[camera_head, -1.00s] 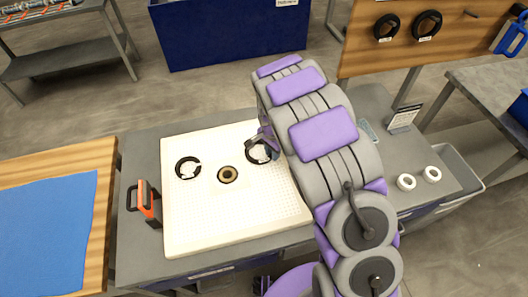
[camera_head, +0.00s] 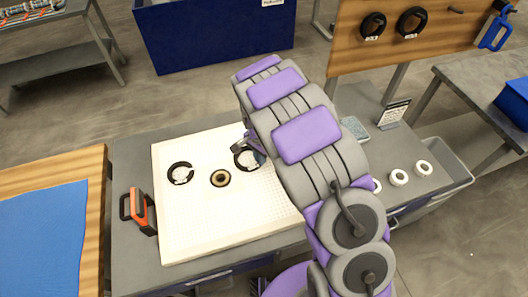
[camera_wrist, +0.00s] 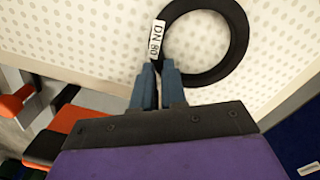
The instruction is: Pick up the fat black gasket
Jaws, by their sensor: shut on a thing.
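A black gasket ring (camera_head: 236,160) lies at the right of the white perforated board (camera_head: 190,235); in the wrist view the ring (camera_wrist: 238,42) has a white "DN 80" tag on its left side. My gripper (camera_wrist: 158,68) is shut on the ring's near-left rim, just below the tag. In the head view my gripper (camera_head: 247,145) is partly hidden by my arm. Another black ring with a white tag (camera_head: 171,175) lies at the board's left, and a smaller dark ring with a tan inner band (camera_head: 220,178) lies between them.
An orange-and-black tool (camera_head: 144,212) stands left of the board. White rings (camera_head: 399,178) lie on the bench to the right, near a small sign (camera_head: 393,112). Two black rings (camera_head: 372,26) hang on the wooden panel behind. A blue cloth (camera_head: 40,240) covers the left table.

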